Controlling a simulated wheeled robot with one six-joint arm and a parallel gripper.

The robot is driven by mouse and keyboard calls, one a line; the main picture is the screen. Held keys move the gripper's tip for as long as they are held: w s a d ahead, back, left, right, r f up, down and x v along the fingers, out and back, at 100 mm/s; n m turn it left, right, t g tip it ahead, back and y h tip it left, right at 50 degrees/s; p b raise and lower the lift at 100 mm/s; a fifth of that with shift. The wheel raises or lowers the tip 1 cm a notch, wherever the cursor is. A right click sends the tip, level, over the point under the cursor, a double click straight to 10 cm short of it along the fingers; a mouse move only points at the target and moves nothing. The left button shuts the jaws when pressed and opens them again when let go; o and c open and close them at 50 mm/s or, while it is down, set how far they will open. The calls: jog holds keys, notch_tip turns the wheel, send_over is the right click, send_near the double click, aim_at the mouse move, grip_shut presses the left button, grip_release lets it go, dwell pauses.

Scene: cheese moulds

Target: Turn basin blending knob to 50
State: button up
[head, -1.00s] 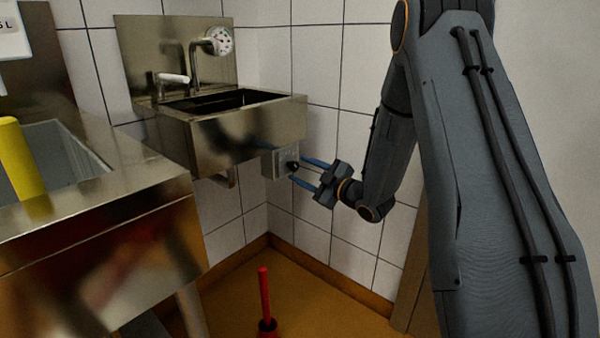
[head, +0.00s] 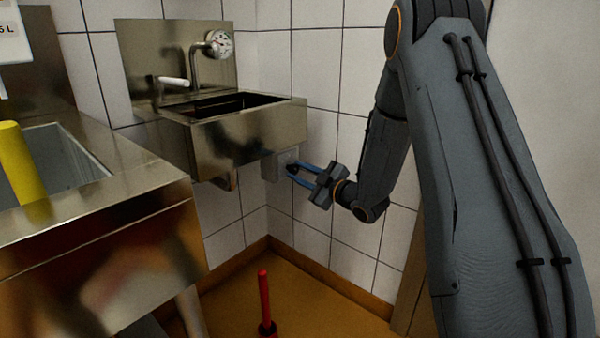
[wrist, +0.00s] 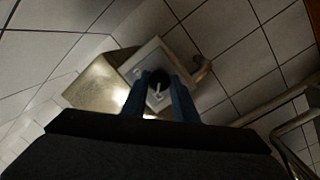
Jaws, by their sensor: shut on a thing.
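The basin (head: 250,138) is a steel sink on the tiled wall, with a tap and a round dial gauge (head: 219,44) above it. The blending knob (wrist: 159,78) is small and black, on a light square plate (wrist: 150,58) below the basin's right side. The plate also shows in the head view (head: 284,160). My gripper (head: 293,169) is at the knob, with its blue fingers on either side and shut on it. In the wrist view, the fingers (wrist: 159,92) flank the knob, and a small white pointer mark shows below it. The scale values are too small to read.
A steel counter (head: 120,200) with a sink and a yellow cylinder (head: 20,160) stands at the left. A red-handled tool (head: 264,298) stands on the brown floor below. A pipe (head: 231,180) hangs under the basin. Tiled walls meet behind the knob.

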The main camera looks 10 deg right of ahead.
jog(key=m+p, duration=0.4)
jog(key=p, duration=0.1)
jog(key=shift+r+g, duration=0.2)
jog(key=shift+g, duration=0.1)
jog(key=m+p, duration=0.4)
jog(key=m+g+p, duration=0.1)
jog(key=m+p, duration=0.2)
jog(key=m, duration=0.1)
jog(key=shift+m, duration=0.3)
jog(key=shift+m+y+p, duration=0.4)
jog(key=shift+m+p, duration=0.6)
jog(key=shift+m, duration=0.8)
jog(key=o, duration=1.1)
jog(key=shift+d, duration=0.1)
jog(key=shift+c, duration=0.2)
